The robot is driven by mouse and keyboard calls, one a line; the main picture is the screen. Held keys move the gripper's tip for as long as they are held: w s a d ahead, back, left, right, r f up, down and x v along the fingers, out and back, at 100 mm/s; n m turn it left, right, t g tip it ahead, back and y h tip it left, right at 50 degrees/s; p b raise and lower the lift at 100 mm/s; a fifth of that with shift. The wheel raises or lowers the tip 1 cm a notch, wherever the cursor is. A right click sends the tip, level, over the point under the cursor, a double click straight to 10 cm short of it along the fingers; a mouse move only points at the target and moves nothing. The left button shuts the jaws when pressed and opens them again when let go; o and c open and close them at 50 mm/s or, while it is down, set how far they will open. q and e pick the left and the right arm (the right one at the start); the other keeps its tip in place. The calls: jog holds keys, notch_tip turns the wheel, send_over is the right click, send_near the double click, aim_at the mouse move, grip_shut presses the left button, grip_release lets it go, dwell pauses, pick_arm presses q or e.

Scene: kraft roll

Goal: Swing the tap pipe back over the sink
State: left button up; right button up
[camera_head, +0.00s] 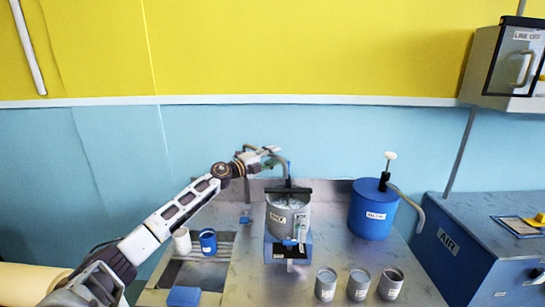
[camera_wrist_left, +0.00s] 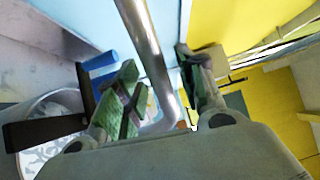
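The tap pipe (camera_wrist_left: 146,45) is a bent grey metal tube. In the left wrist view it passes between the two fingers of my left gripper (camera_wrist_left: 160,85), with a visible gap to the right finger. The gripper is open around the pipe; whether the left finger touches it I cannot tell. In the head view the left gripper (camera_head: 268,154) is above and behind the MIX pot (camera_head: 274,217) and hides most of the pipe. The sink (camera_head: 208,275) is the recessed basin at the lower left of the counter. My right gripper is out of view.
A white cup (camera_head: 182,241) and a blue cup (camera_head: 208,242) stand by the sink, with a blue block (camera_head: 184,296) in front. A blue GLUE drum (camera_head: 370,212) stands right of the pot. Several grey cans, including one (camera_head: 326,285), line the front.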

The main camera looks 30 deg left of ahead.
pick_arm(q)
grip_shut()
dwell(0.3)
jog(key=shift+s+f, duration=0.1)
dwell(0.4)
